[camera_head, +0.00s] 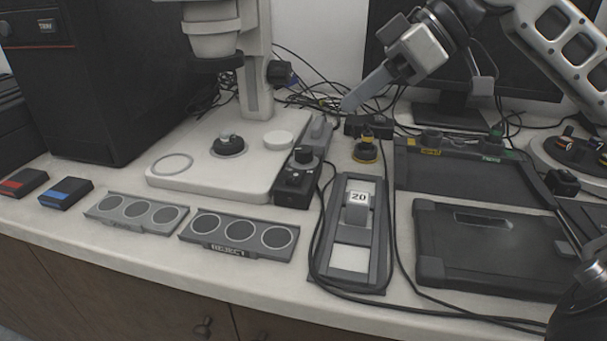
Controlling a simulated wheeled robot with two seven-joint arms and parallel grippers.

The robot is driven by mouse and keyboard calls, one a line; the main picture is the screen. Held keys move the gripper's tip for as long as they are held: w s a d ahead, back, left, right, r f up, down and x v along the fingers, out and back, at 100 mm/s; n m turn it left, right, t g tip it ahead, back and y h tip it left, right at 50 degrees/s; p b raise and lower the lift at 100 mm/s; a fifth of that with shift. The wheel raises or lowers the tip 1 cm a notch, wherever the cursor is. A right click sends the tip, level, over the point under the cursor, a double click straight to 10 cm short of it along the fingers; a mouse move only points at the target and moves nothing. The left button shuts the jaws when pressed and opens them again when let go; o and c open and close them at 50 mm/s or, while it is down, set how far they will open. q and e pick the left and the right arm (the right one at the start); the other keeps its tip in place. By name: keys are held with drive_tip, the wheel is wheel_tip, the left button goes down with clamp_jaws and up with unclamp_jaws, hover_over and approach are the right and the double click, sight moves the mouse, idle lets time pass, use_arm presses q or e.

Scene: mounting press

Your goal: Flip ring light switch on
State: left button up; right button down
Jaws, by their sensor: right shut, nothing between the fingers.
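A small black control box (296,180) with a round knob on top stands at the right edge of the white microscope base (215,177). It looks like the ring light's controller; its switch is too small to make out, and whether it is on or off cannot be told. My right gripper (350,104) reaches in from the upper right, its fingers shut and empty. Its tips point down and left, above and behind the box, beside a small grey block (318,130), apart from the control box. My left gripper is not in view.
Black cables loop around that frame. Dark trays (490,245) fill the right; a monitor stands behind.

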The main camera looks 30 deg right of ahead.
drive_tip(key=p, duration=0.5)
hover_over(295, 178)
drive_tip(key=s+d, duration=0.1)
drive_tip(key=f, duration=0.6)
drive_tip(key=shift+s+d+f, duration=0.1)
drive_tip(key=shift+s+f, duration=0.1)
wheel_tip(295, 178, down, 3)
drive_tip(key=shift+b, duration=0.45)
drive_tip(key=shift+a+f, duration=0.2)
drive_tip(key=shift+f, duration=0.6)
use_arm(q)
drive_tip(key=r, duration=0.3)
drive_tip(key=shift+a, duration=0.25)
